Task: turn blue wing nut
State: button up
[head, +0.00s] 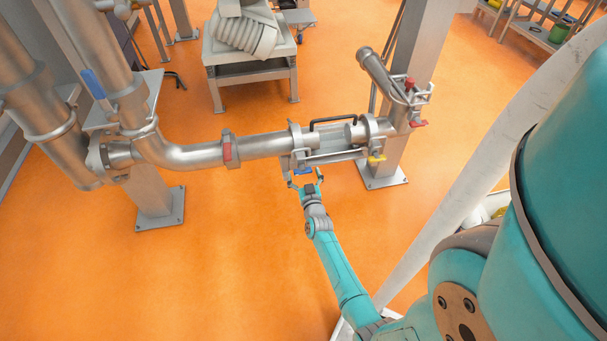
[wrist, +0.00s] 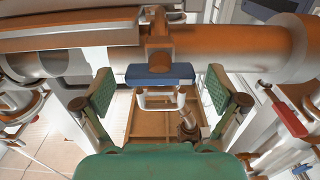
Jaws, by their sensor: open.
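The blue wing nut (head: 303,171) sits at the lower left end of the metal pipe fixture (head: 335,157) in the head view. In the wrist view the blue wing nut (wrist: 160,75) is a flat blue bar at upper centre, on a brown-looking stem under the pipe. My gripper (head: 306,180) is open just below it in the head view. In the wrist view my gripper (wrist: 162,90) has one green-padded finger on each side of the nut, with gaps between the pads and the nut's ends. I cannot tell whether the pads are level with it in depth.
A yellow wing nut (head: 376,159) and a red one (head: 419,123) sit on the fixture's right side. A steel pipe (head: 190,154) runs left to a blue-handled valve (head: 93,83). A grey post (head: 405,90) stands at right. The orange floor (head: 230,270) is clear at lower left.

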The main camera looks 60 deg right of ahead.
jog(key=v, duration=1.2)
jog(key=shift+d, duration=0.1)
jog(key=s+a+r+n+t+y, duration=0.2)
jog(key=s+a+y, duration=0.15)
jog(key=a, duration=0.75)
jog(key=s+a+r+n+t+y, duration=0.1)
jog(key=s+a+r+n+y, duration=0.3)
jog(key=a, duration=0.7)
jog(key=s+a+r+n+y, duration=0.1)
jog(key=s+a+r+y, duration=0.1)
jog(key=s+a+r, duration=0.3)
jog(key=s+a, duration=0.3)
jog(key=shift+s+a+t, duration=0.15)
jog(key=shift+s+t, duration=0.05)
jog(key=shift+t, duration=0.2)
jog(key=shift+o, duration=0.3)
jog(key=s+a+r+n+y, duration=0.2)
jog(key=s+a+r+y, duration=0.2)
jog(key=r, duration=0.6)
jog(key=shift+s+a+n+g, duration=0.3)
jog(key=shift+s+a+n, duration=0.1)
jog(key=shift+s, duration=0.8)
